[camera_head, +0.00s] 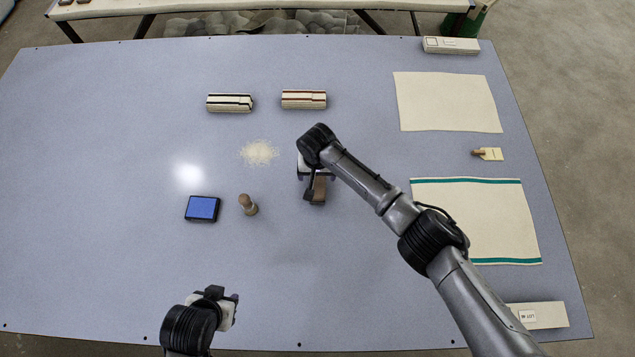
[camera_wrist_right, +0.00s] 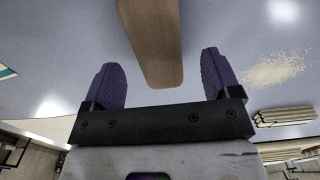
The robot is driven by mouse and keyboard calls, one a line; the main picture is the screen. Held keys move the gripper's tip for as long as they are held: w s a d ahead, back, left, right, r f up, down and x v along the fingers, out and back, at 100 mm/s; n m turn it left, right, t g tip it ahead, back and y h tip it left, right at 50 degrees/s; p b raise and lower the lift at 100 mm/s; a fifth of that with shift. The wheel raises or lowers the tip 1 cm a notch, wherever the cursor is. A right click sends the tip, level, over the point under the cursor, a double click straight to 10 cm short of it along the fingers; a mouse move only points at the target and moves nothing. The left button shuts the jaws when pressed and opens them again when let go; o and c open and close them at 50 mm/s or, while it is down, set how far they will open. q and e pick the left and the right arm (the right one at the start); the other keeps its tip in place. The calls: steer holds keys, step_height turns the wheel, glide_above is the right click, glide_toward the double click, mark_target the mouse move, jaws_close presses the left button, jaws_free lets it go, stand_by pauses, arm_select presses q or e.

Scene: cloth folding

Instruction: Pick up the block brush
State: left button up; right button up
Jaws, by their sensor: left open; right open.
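The block brush (camera_head: 319,190) appears as a brown wooden block on the table, partly hidden under my right gripper (camera_head: 311,180). In the right wrist view its long, rounded wooden body (camera_wrist_right: 152,40) lies between and beyond the two fingers of the open right gripper (camera_wrist_right: 160,65). Gaps show on both sides, so the fingers look apart from it. Its far end runs out of the wrist view. My left gripper (camera_head: 225,298) is open and empty near the table's front edge, well away from the brush.
A stamp-like wooden piece (camera_head: 247,205) and a blue pad (camera_head: 202,208) lie left of the brush. Pale crumbs (camera_head: 260,152) and two striped bundles (camera_head: 230,103) (camera_head: 304,99) lie behind. Two cloths (camera_head: 447,101) (camera_head: 475,220) and a small tagged piece (camera_head: 489,154) lie right. The table's left side is clear.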

mark_target(317, 179)
steer(key=shift+s+d+f+b, duration=0.1)
steer(key=shift+f+b, duration=0.4)
steer(key=shift+f, duration=0.85)
steer(key=shift+s+f+b, duration=0.1)
steer(key=shift+f+b, duration=0.35)
steer(key=shift+f, duration=0.85)
steer(key=shift+c, duration=0.2)
steer(key=c, duration=1)
steer(key=shift+r, duration=0.1)
steer(key=shift+r+p, duration=0.35)
steer(key=shift+r, duration=0.2)
steer(key=r+p, duration=0.1)
steer(key=r, duration=0.1)
steer(key=d+r+p, duration=0.1)
steer(key=shift+s+r, duration=0.2)
steer(key=shift+r, duration=0.15)
steer(key=s+d+r+p, duration=0.1)
steer(key=d+r, duration=0.1)
steer(key=d, duration=0.1)
steer(key=s+d+r+p, duration=0.1)
steer(key=s+d+r, duration=0.1)
steer(key=d, duration=0.1)
steer(key=s+d+r+p, duration=0.1)
steer(key=s+d+r, duration=0.1)
steer(key=d, duration=0.1)
steer(key=shift+s, duration=0.25)
